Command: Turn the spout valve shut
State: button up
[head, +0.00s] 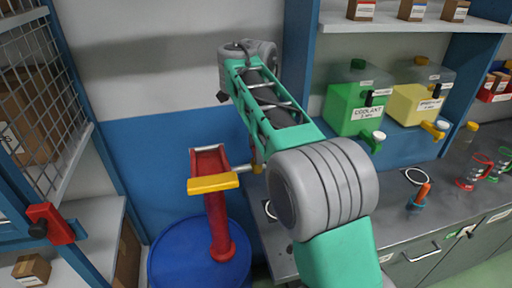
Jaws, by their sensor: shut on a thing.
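My green and grey arm rises through the middle of the head view and ends in a grey joint at the upper middle. My gripper is hidden behind the arm, so its jaws and what they touch do not show. A red spout-like channel (207,160) on a red post (217,215) stands over a blue drum (178,258). A yellow bar (213,184) crosses its front end, and a short metal rod runs right from it, behind my arm. A green coolant jug (347,107) has a green tap (366,138). A yellow jug (405,107) has a yellow tap (433,128).
A wire-mesh rack (47,110) with boxes stands at the left. Small boxes line the upper shelf (400,22).

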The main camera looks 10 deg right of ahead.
dwell(0.3)
jog(key=o, duration=1.4)
notch_tip(320, 180, up, 8)
jog(key=p, duration=0.7)
jog(key=shift+f, duration=0.1)
